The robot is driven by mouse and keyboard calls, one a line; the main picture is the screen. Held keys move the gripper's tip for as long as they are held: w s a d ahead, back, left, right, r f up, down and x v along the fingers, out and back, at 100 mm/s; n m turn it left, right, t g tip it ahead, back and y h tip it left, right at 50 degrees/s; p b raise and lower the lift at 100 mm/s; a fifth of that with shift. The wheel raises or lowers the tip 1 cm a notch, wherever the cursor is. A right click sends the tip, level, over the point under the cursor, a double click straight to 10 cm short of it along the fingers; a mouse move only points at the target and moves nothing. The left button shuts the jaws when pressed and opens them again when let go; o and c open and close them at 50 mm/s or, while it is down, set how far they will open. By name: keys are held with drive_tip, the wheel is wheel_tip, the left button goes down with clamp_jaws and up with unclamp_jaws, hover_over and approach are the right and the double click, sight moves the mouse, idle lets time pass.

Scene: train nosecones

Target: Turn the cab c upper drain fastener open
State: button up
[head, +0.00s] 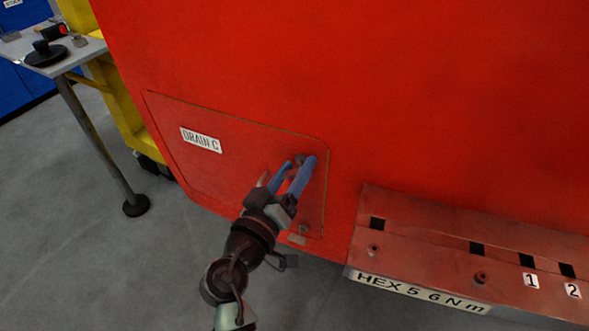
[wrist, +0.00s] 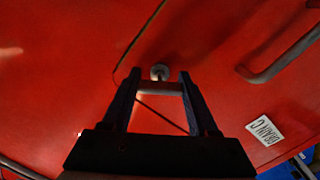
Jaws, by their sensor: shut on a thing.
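The red drain panel (head: 240,165) with the label "DRAIN C" (head: 201,139) lies flush in the red cab side. The upper drain fastener (head: 300,160) is a small grey knob at its upper right corner, mostly hidden by a finger in the head view. My gripper (head: 299,163) reaches up to it with blue fingers. A lower fastener (head: 304,229) shows near the panel's lower right corner.
A grey bar handle (wrist: 282,58) stands out from the panel beside my gripper. A red ledge (head: 450,245) marked "HEX 5 6 Nm" juts out at right. A grey table (head: 80,52) with small items stands at far left. Open floor lies at lower left.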

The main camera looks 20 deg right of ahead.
drive_tip(key=n+p, duration=0.1)
drive_tip(key=n, duration=0.4)
drive_tip(key=shift+r+n, duration=0.1)
drive_tip(key=shift+n, duration=0.2)
drive_tip(key=n+p, duration=0.2)
drive_tip(key=n, duration=0.3)
idle(0.4)
drive_tip(key=o, duration=1.4)
drive_tip(key=v, duration=1.3)
